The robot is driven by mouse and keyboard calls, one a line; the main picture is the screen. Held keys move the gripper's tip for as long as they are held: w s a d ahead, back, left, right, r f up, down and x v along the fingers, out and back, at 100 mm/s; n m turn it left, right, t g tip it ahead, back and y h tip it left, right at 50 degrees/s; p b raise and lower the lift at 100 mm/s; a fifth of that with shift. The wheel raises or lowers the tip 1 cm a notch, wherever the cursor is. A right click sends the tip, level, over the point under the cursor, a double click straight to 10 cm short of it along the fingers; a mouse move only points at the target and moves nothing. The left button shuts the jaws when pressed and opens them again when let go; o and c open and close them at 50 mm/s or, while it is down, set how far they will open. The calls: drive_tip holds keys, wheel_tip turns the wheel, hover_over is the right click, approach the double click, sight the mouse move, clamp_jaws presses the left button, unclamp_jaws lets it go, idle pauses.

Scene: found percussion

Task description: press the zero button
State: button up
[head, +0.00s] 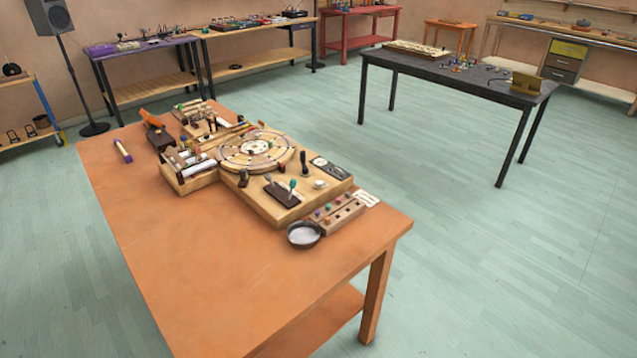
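A wooden percussion device (285,200) stands on the orange table, with a round disc (256,148) on its top. Near its right end are a dark panel (329,167), a small white round part (320,184), a black upright lever (304,163) and a black plate with levers (283,191). I cannot tell which part is the zero button; any labels are too small to read. My gripper is not in view.
The orange table (205,285) has free room at its front and left. A dark pan (304,235) and a wooden block with coloured knobs (337,212) sit by the device. A purple-ended stick (122,151) lies at left. A dark table (450,82) stands behind.

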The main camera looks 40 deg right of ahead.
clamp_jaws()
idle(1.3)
